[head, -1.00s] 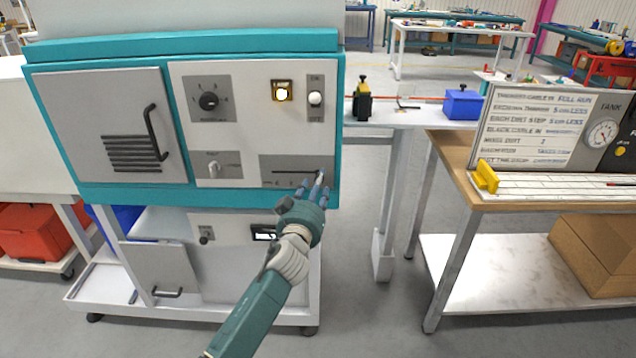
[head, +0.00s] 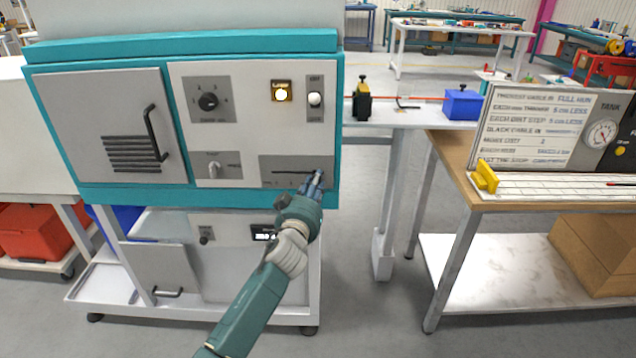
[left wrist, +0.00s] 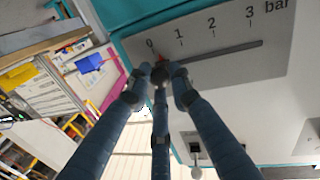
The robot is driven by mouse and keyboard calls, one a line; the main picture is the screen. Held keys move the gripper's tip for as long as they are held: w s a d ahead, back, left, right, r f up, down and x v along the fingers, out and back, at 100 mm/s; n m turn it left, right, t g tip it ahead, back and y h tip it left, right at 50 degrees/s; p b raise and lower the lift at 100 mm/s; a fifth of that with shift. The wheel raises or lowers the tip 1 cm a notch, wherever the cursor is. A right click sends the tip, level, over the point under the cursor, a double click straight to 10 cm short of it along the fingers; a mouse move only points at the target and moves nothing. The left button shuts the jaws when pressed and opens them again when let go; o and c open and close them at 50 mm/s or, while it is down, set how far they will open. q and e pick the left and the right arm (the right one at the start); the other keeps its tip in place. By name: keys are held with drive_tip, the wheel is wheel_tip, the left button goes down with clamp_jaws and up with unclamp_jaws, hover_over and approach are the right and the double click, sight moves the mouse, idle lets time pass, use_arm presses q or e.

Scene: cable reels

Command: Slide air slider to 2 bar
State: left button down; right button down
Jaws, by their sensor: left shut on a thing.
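The air slider panel (head: 280,163) is a grey plate with a dark slot at the lower right of the machine front. In the left wrist view its scale (left wrist: 225,38) reads 0, 1, 2, 3 and "bar". The slider knob (left wrist: 163,57), with a red mark, stands at the 0 end of the slot, at the slot's right end in the head view. My left gripper (head: 315,183) has its fingers closed together at that end; in the left wrist view the gripper (left wrist: 160,80) is shut around the knob, partly hiding it. My right gripper is not in view.
A small key switch (head: 213,168) sits left of the slider.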

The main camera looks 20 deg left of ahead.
use_arm(q)
drive_tip(key=a, duration=0.2)
drive_tip(key=s+a+p, duration=0.1)
drive_tip(key=a, duration=0.1)
drive_tip(key=s+a, duration=0.1)
drive_tip(key=a, duration=0.2)
drive_tip(key=shift+a+p, duration=0.1)
drive_tip(key=shift+p, duration=0.25)
drive_tip(key=c, duration=1.5)
unclamp_jaws()
drive_tip(key=shift+c, duration=0.2)
drive_tip(key=shift+s, duration=0.3)
drive_tip(key=s+d, duration=0.1)
drive_tip(key=s, duration=1)
drive_tip(key=shift+s, duration=0.25)
